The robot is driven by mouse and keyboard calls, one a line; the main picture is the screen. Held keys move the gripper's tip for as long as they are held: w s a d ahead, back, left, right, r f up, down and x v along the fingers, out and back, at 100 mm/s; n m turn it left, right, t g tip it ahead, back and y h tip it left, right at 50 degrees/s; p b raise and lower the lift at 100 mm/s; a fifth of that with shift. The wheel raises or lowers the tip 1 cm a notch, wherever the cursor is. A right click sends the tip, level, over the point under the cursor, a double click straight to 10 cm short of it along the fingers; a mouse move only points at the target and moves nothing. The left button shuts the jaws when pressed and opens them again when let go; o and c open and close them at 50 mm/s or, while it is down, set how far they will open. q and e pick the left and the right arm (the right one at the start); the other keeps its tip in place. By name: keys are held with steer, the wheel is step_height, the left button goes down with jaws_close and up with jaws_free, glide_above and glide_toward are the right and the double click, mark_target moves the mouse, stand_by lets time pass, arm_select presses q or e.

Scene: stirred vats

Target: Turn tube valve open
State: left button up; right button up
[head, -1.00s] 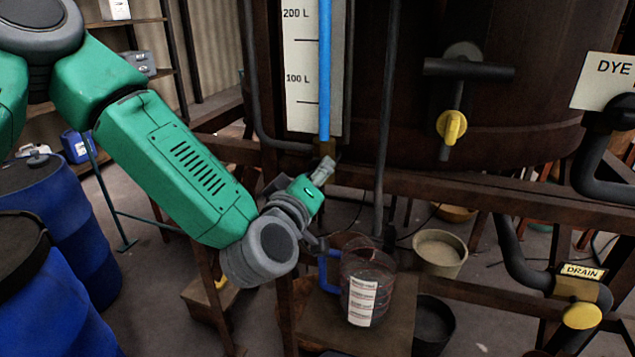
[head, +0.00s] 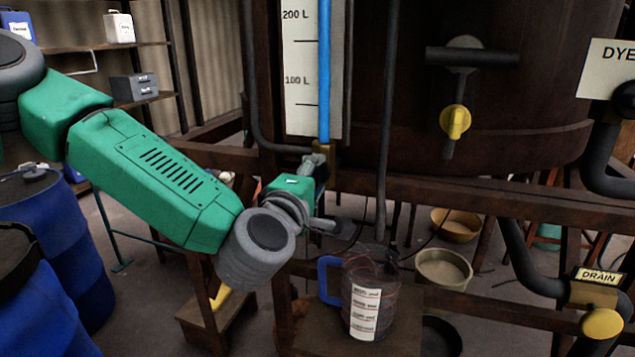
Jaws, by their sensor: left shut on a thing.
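The sight tube (head: 324,80) shows a bright blue column against a white scale marked 100 L and 200 L. A small brass-coloured fitting, the tube valve (head: 323,149), sits at its lower end. My left gripper (head: 315,163) reaches up to this fitting from below and left, and its fingers are closed on the valve. The fingers and the green gripper body hide most of the valve's handle, so its angle cannot be told. My right gripper is not in view.
A clear jug (head: 368,295) with a blue handle stands on a wooden stand below. A yellow-handled valve (head: 455,122) is on the vat, and a yellow drain valve (head: 602,322) is at lower right. Rusty frame beams (head: 470,197) cross under the vat. Blue barrels (head: 50,240) stand left.

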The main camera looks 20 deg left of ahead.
arm_select(q)
steer(key=shift+s+f, duration=0.15)
steer(key=shift+f, duration=0.25)
steer(key=o, duration=1.1)
steer(key=shift+o, duration=0.3)
steer(key=shift+a+r, duration=0.15)
steer(key=shift+s, duration=0.1)
steer(key=s, duration=0.7)
steer(key=shift+s+a, duration=0.15)
steer(key=shift+a, duration=0.05)
